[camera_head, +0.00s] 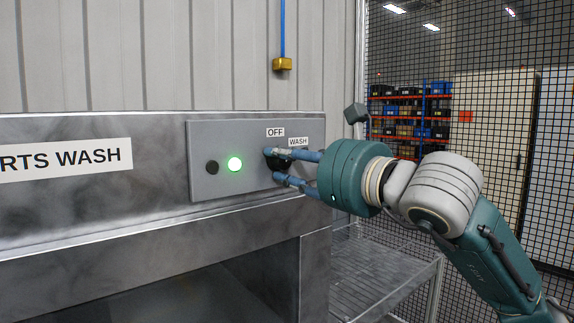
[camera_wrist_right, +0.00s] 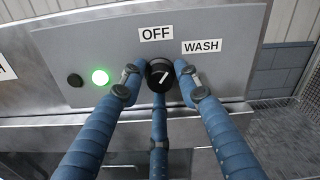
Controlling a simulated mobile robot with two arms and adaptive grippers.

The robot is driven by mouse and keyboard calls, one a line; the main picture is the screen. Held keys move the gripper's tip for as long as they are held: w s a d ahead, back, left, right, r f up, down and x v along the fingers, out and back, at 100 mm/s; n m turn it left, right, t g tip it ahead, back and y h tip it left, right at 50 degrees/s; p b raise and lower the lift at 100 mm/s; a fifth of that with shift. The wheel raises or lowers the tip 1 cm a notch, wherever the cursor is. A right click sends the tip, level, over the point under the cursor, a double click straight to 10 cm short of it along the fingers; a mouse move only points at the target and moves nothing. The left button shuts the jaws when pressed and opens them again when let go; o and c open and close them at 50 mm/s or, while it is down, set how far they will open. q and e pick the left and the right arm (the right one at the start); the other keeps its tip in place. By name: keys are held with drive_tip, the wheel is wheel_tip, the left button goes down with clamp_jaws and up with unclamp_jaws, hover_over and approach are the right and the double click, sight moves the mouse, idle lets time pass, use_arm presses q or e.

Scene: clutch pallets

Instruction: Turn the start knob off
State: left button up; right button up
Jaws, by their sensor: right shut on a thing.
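The start knob (camera_wrist_right: 160,77) is a round black knob on the grey control panel (camera_wrist_right: 225,75). Its white pointer line slants to the upper right, toward the WASH label (camera_wrist_right: 202,46). The OFF label (camera_wrist_right: 156,34) is straight above the knob. My right gripper (camera_head: 272,165) reaches in from the right in the head view, with its blue fingers around the knob and shut on it. In the head view the fingers partly hide the knob. My left gripper is in neither view.
A lit green lamp (camera_head: 235,164) and a small black button (camera_head: 212,168) sit left of the knob. The PARTS WASH machine has an open bay (camera_head: 200,295) below. A metal rack (camera_head: 385,270) and mesh fence (camera_head: 430,60) stand to the right.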

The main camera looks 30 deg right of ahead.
drive_tip(key=n, duration=0.3)
drive_tip(key=shift+f+n, duration=0.3)
drive_tip(key=shift+n, duration=1.8)
drive_tip(key=o, duration=0.9)
drive_tip(key=shift+c, duration=0.2)
drive_tip(key=shift+o, duration=0.7)
drive_tip(key=shift+d+r, duration=0.1)
